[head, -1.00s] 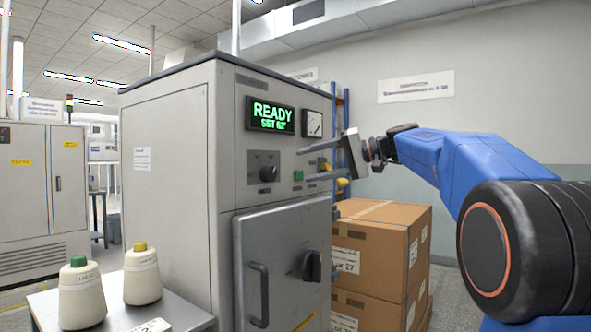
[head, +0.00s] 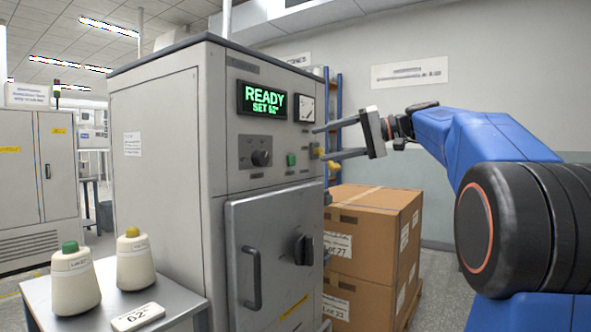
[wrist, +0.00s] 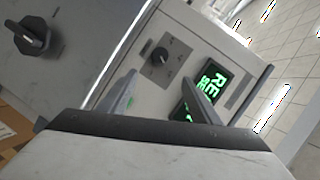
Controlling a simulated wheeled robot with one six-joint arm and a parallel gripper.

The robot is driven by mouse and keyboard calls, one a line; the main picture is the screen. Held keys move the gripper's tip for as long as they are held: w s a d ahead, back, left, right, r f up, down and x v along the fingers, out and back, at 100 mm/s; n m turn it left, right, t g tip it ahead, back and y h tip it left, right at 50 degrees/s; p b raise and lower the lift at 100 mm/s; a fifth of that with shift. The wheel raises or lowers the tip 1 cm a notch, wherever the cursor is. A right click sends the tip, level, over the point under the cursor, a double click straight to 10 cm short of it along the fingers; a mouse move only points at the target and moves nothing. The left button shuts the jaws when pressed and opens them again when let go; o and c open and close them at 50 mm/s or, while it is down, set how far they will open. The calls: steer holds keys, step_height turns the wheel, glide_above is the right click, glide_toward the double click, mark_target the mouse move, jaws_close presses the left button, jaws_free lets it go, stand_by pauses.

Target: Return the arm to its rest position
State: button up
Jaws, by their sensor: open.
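My gripper (head: 317,143) is at the end of my blue arm, to the right of the grey cabinet's front. Its two thin fingers point left toward the control panel, apart and with nothing between them. In the wrist view the fingers (wrist: 163,98) stand apart in front of the panel. The grey cabinet (head: 160,180) has a green display (head: 262,101) reading "READY SET 62°", a black knob (head: 261,157), a green button (head: 291,159) and a small gauge (head: 305,107). Its lower door (head: 275,245), with a handle and a dark latch, looks shut.
Stacked cardboard boxes (head: 368,235) stand right of the cabinet, below my gripper. A small table (head: 190,312) at the lower left holds a green-topped cone (head: 75,282), a yellow-topped cone (head: 135,262) and a "62°" card (head: 138,316). The wall (head: 500,75) is behind my arm.

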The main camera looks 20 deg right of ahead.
steer(key=s+a+f+g+h, duration=0.1)
steer(key=s+a+f+h, duration=0.1)
steer(key=s+a+f, duration=0.45)
steer(key=s+a+f+m+g+h, duration=0.1)
steer(key=s+f+h, duration=0.15)
steer(key=f, duration=0.65)
steer(key=s+a+f+g+h, duration=0.1)
steer(key=s+a+f+h, duration=0.1)
steer(key=s+a+f, duration=0.4)
steer(key=s+d+f+n+h, duration=0.1)
steer(key=s+d+f+h, duration=0.2)
steer(key=s+f, duration=0.6)
steer(key=s+d+f+n+g+h, duration=0.1)
steer(key=s+d+f+n+h, duration=0.1)
steer(key=s+f, duration=0.8)
step_height(320, 180, down, 8)
steer(key=shift+d+f+h, duration=0.2)
steer(key=shift+d+h, duration=0.2)
steer(key=shift+h, duration=0.15)
